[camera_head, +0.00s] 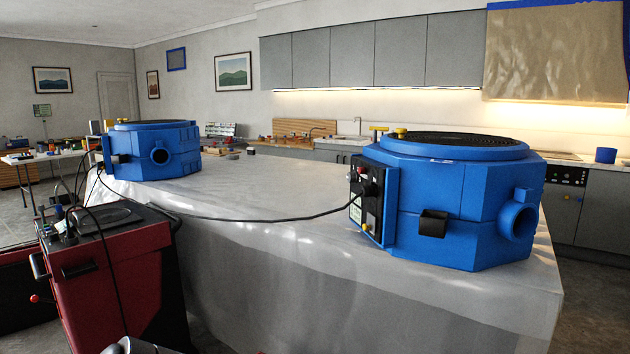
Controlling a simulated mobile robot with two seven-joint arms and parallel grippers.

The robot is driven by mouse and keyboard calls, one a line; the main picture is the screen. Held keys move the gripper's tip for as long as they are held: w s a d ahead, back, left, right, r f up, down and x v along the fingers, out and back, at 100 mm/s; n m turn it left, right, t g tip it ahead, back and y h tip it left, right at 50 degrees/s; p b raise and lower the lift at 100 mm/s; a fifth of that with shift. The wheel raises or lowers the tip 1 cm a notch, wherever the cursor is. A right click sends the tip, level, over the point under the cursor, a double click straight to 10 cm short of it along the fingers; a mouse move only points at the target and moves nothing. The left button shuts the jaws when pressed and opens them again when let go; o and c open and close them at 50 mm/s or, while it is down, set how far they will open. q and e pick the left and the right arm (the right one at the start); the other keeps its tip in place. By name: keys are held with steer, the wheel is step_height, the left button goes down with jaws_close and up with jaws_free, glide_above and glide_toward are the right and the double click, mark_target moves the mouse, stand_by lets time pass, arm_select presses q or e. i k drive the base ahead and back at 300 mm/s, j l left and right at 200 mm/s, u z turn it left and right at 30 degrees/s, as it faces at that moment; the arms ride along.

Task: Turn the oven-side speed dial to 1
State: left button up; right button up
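Two blue faceted drum-shaped machines stand on a pale covered table. The right blue machine (465,190), nearer the kitchen oven (567,176), has a dark control panel (367,204) on its left side. Small knobs and a cable plug show on this panel; I cannot tell which knob is the speed dial or read its setting. The left blue machine (157,150) stands farther back, with its panel seen edge-on. Neither of my grippers can be made out. A grey part at the bottom left edge may be mine.
A red cart (105,265) with a black top stands left of the pale table (265,195). A black cable (255,219) runs across the tabletop to the right machine's panel. The tabletop between the machines is otherwise clear. Grey kitchen cabinets line the back wall.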

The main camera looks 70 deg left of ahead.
mark_target(352, 176)
steer(key=i+j+u, duration=0.2)
steer(key=i+u, duration=0.25)
steer(key=i+j+u, duration=0.15)
steer(key=u, duration=0.3)
steer(key=i+l, duration=0.05)
steer(key=i, duration=0.05)
